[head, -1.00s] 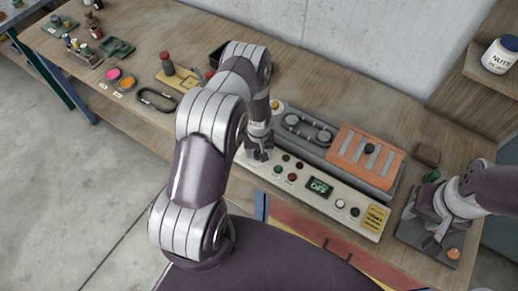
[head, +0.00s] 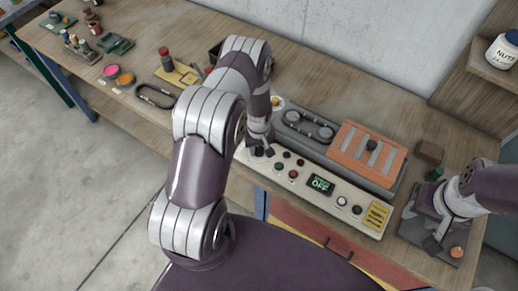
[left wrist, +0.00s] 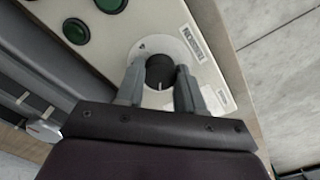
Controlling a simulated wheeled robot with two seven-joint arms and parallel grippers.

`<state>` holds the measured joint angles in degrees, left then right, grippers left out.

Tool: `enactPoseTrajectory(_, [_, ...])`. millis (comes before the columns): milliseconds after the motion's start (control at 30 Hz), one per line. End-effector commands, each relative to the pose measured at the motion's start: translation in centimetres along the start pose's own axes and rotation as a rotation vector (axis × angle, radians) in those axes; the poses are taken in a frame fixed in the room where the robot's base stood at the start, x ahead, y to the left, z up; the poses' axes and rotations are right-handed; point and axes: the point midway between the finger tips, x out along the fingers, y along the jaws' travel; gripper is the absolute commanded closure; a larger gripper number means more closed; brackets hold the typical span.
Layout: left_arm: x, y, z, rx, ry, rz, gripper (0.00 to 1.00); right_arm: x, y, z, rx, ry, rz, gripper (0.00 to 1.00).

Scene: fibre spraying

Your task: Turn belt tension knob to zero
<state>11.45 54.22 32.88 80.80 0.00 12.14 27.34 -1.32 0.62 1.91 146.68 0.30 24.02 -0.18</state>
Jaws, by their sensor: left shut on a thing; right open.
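The belt tension knob (left wrist: 160,71) is a round black knob with a white pointer mark, on a pale round dial with a printed label beside it. The pointer faces the lower part of the left wrist view. My left gripper (left wrist: 155,80) has one finger on each side of the knob and is shut on it. In the head view my left gripper (head: 258,146) is at the left end of the cream control panel (head: 331,206), and the arm partly hides that end. My right gripper (head: 437,235) is open, low over a dark plate at the far right.
The panel has green and red buttons (head: 293,174), a display (head: 320,184) reading OFF and more knobs. Behind it stands a grey machine with a belt loop (head: 308,127) and an orange cover (head: 367,155).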

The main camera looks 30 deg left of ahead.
Motion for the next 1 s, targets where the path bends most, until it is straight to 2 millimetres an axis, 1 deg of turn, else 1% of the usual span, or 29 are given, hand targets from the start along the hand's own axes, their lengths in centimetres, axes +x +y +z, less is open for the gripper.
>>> enactPoseTrajectory(33, [0.3,0.1,-0.1,-0.037,0.003,0.002,0.93,0.7,0.0,0.1,0.0,0.0,0.0,0.57])
enactPoseTrajectory(100, [0.3,0.1,-0.1,-0.098,0.004,0.002,0.93,1.2,0.0,0.1,0.0,0.0,0.0,0.57])
enactPoseTrajectory(500, [0.1,0.1,-0.2,-0.418,0.003,0.003,0.93,3.3,0.0,0.4,0.0,0.0,0.0,0.57])
enactPoseTrajectory(700, [0.1,0.1,-0.1,-0.524,0.002,0.002,0.93,3.8,0.0,0.5,0.0,0.0,0.0,0.57])
enactPoseTrajectory(1000, [-0.1,0.1,-0.1,-0.6,0.002,0.002,0.93,4.1,0.0,0.5,0.0,0.0,0.0,0.57])
